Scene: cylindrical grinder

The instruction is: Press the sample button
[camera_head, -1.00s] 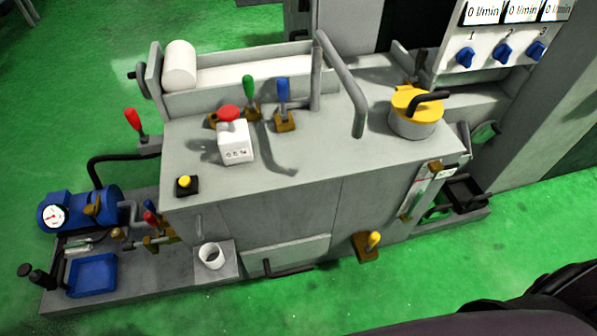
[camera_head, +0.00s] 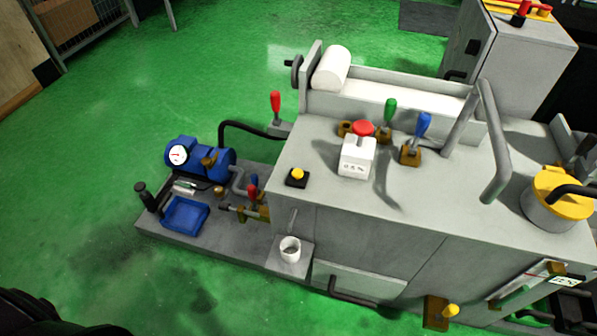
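A yellow push button (camera_head: 297,174) on a small black base sits at the left front corner of the grey machine top. I see no label that tells which one is the sample button. Neither of my grippers is in view.
The grey grinder (camera_head: 410,215) fills the right half. Green and blue levers (camera_head: 389,113) rise behind the white box. A low platform at left bears a blue pump (camera_head: 200,158) and a blue tray (camera_head: 184,214). The green floor (camera_head: 90,160) is clear at left and front.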

